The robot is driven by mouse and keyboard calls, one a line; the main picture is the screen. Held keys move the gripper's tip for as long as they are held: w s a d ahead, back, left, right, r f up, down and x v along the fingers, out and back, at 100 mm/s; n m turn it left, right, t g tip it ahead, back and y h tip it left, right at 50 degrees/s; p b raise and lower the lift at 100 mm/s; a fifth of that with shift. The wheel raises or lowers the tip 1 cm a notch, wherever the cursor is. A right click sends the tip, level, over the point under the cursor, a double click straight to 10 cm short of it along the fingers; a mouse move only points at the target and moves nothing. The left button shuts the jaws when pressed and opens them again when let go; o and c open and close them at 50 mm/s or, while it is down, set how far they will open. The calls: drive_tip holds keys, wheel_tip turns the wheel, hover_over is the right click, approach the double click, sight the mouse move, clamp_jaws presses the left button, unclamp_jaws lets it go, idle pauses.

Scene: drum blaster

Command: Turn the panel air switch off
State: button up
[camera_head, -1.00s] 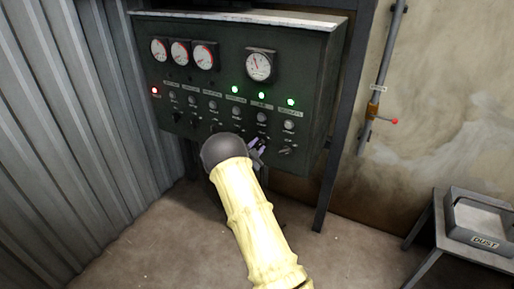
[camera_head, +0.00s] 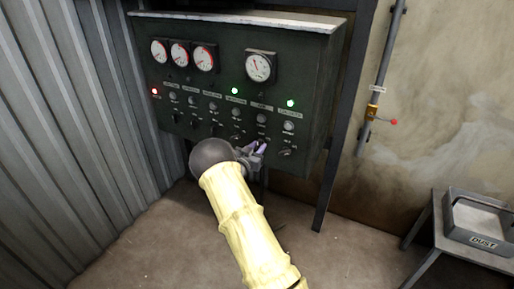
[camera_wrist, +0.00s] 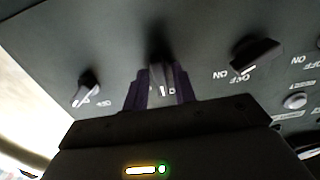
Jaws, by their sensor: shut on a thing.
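The dark green control panel (camera_head: 225,85) stands ahead with a row of small rotary switches along its lower part. My gripper (camera_head: 259,149) is at the second switch from the right in that row. In the wrist view its purple fingers (camera_wrist: 160,90) are shut on a dark switch knob (camera_wrist: 162,75), one finger on each side. The knob's white pointer line shows, but its label is mostly hidden by the fingers.
Neighbouring switches sit close on both sides in the wrist view, one at the left (camera_wrist: 87,90) and one at the right (camera_wrist: 250,58). A pipe with a red-tipped valve (camera_head: 374,114) is on the wall. A dust tray (camera_head: 484,242) stands at the lower right.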

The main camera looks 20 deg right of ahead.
drive_tip(key=shift+f, duration=0.1)
idle(0.3)
drive_tip(key=o, duration=0.7)
drive_tip(key=shift+a, duration=0.1)
drive_tip(key=v, duration=1.7)
drive_tip(key=shift+s+a, duration=0.15)
